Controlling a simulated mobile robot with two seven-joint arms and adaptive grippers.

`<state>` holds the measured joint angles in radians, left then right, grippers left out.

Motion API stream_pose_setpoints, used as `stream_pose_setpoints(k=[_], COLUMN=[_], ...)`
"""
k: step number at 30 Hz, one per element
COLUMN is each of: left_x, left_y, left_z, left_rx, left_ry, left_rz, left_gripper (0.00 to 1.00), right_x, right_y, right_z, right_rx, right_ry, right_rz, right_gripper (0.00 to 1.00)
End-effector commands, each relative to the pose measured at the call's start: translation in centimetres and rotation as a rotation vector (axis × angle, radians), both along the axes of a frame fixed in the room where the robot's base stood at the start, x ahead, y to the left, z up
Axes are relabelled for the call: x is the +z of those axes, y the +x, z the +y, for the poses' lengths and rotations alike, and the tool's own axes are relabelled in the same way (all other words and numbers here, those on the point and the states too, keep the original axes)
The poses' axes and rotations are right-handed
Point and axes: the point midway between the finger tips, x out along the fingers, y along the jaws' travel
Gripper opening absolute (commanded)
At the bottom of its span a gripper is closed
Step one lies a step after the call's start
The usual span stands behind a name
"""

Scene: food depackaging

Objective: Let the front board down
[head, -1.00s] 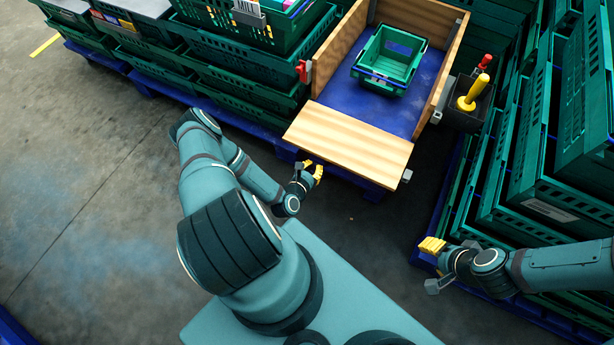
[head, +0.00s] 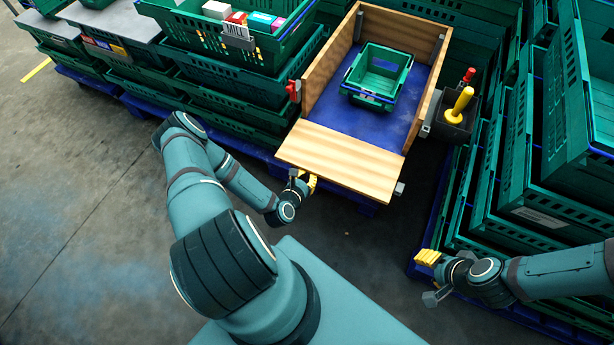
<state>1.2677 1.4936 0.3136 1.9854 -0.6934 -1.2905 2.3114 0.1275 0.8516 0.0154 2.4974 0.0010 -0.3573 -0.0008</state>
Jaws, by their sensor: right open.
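The front board (head: 338,160) is a pale wooden panel at the near end of a wooden-sided box on a blue base. It is folded down, sloping outward towards me, and the front of the box is open. My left gripper (head: 307,184) is just below the board's near edge, towards its left side. I cannot tell if it touches the board, or how far its yellow fingers are apart. My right gripper (head: 427,258) is open and empty, well to the right of and nearer than the board, over the floor beside the crates.
A green crate (head: 352,92) stands inside the box on the blue base (head: 349,122). A red latch (head: 293,91) is at the left front post. A black holder (head: 446,121) with a yellow handle stands right of the box. Stacked green crates crowd both sides.

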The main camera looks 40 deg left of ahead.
Motion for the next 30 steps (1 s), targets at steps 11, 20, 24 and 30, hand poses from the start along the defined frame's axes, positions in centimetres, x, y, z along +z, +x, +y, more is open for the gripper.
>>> stream_pose_setpoints(k=[11,20,24,30], left_x=[4.8,5.3,5.3,4.6], left_y=[0.3,0.4,0.5,0.8], left_z=[0.0,0.1,0.1,0.1], left_rx=[0.000,-0.001,-0.001,-0.002], left_ry=[-0.039,-0.037,-0.036,-0.036], left_rz=[0.145,0.144,0.143,0.144], left_gripper=[0.00,0.00,0.00,0.00], right_x=[4.6,4.6,4.6,3.9], right_y=[-0.8,-0.9,-0.9,-0.8], right_z=[0.1,0.1,0.1,0.1], right_rx=[0.004,0.005,0.005,0.005], right_ry=[0.004,0.004,0.004,0.004], right_rz=[0.019,0.022,0.021,0.019], right_gripper=[0.47,0.47,0.47,0.47])
